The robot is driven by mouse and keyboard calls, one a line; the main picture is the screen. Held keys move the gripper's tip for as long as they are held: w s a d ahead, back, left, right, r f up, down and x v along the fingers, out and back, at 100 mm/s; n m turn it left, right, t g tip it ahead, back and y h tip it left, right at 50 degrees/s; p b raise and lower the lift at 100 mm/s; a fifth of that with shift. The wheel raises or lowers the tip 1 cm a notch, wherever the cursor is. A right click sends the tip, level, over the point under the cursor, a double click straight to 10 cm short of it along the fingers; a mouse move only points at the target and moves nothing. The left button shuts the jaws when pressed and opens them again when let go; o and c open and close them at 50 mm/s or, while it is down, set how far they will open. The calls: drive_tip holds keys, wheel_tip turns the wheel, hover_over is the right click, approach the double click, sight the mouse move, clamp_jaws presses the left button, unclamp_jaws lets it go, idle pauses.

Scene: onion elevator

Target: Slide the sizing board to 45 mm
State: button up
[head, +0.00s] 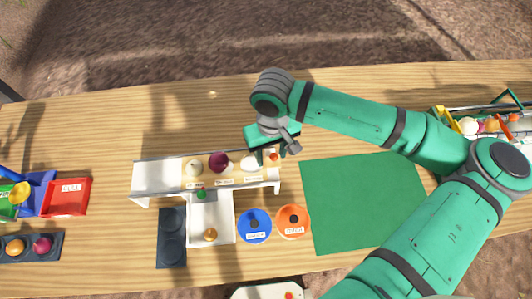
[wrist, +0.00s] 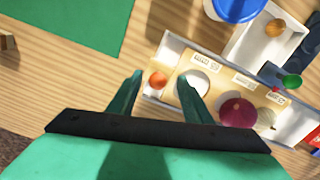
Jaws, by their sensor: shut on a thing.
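The sizing board (head: 236,179) is a pale wooden strip in a long white trough (head: 155,178), at the trough's right part in the head view. A pale onion (head: 194,168), a purple onion (head: 219,162) and a white onion (head: 250,162) sit along it. My gripper (head: 271,154) is down at that end, shut on the knob. In the wrist view the knob (wrist: 157,80) shows between my fingers (wrist: 159,75), with the white onion (wrist: 195,83) beside the right finger.
Below the trough are a white side chute (head: 211,218) with a small brown onion, a dark two-well tray (head: 171,237), a blue bin (head: 254,225) and an orange bin (head: 292,221). A red tray (head: 68,196) lies at left. The green mat (head: 365,200) is bare.

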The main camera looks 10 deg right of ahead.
drive_tip(key=shift+d, duration=1.2)
drive_tip(key=o, duration=1.2)
drive_tip(key=shift+o, duration=0.2)
drive_tip(key=shift+r, duration=0.15)
drive_tip(key=shift+r, duration=2.9)
